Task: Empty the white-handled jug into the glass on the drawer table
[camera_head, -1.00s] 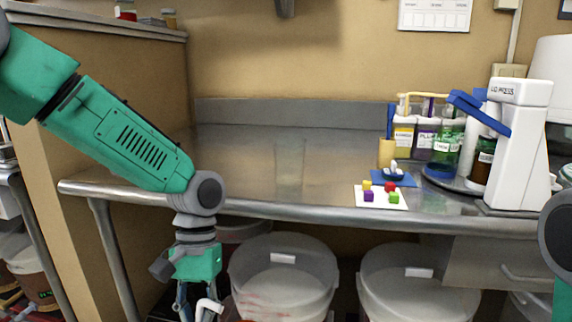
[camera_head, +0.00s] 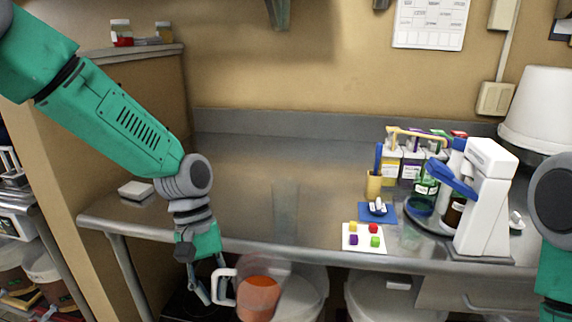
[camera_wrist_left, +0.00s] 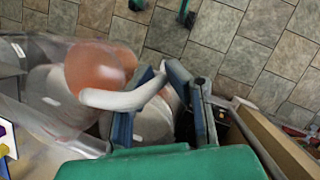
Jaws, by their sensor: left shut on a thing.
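The clear jug (camera_head: 258,290) has a white handle (camera_head: 221,285) and holds orange-red liquid. My left gripper (camera_head: 212,290) is shut on the handle, with the jug to its right, in front of the table edge and low in the head view. In the left wrist view the liquid (camera_wrist_left: 98,68) shows through the jug, and my fingers (camera_wrist_left: 165,85) close around the handle. My right gripper is out of view; only part of that arm shows.
White buckets (camera_head: 380,300) stand under the table. The table's left half is mostly clear.

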